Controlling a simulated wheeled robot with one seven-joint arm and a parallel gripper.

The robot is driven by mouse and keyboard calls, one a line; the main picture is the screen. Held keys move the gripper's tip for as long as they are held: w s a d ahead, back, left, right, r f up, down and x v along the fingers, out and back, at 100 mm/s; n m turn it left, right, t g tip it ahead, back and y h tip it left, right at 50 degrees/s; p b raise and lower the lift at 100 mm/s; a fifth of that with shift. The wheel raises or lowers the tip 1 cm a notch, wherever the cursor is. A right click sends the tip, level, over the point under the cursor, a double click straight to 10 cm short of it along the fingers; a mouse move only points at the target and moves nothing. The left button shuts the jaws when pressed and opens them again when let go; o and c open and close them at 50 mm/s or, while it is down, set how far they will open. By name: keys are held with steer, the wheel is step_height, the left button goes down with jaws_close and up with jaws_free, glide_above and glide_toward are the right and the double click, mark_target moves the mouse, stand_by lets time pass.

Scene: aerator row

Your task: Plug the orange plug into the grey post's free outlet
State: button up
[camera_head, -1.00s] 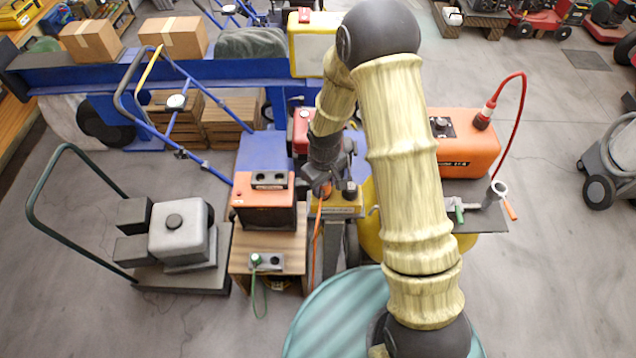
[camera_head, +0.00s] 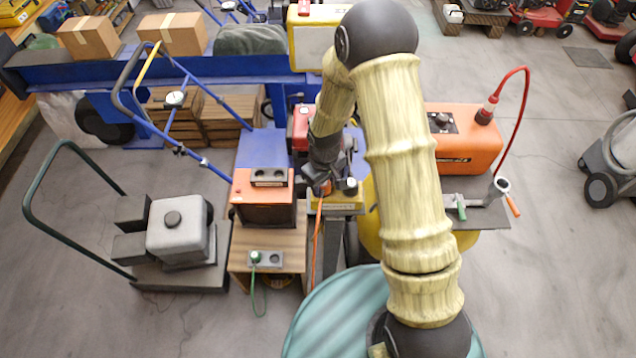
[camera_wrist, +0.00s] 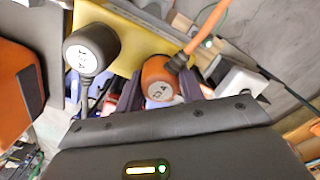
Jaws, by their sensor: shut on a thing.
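The orange plug (camera_wrist: 157,78) is between the dark fingers of my gripper (camera_wrist: 160,92) in the wrist view, its round marked end facing the camera. Its orange cable (camera_wrist: 207,28) runs up from it. In the head view my gripper (camera_head: 326,183) and the orange plug (camera_head: 323,189) are just over a yellow box (camera_head: 340,204) with a grey post-like support (camera_head: 338,252) below. A black plug (camera_wrist: 90,48) marked 13 A is left of my gripper in the wrist view, beside a yellow surface (camera_wrist: 135,35). The free outlet is hidden; contact cannot be told.
A white-grey block (camera_wrist: 238,80) is close right of my gripper in the wrist view. An orange box (camera_head: 263,205) carries a two-socket grey strip (camera_head: 268,177). A wooden stand (camera_head: 240,262) has another strip with a green plug (camera_head: 256,257). An orange-red machine (camera_head: 465,150) stands right.

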steer(key=o, duration=1.1)
step_height(320, 180, up, 17)
steer(key=b, duration=0.3)
steer(key=shift+r, duration=0.15)
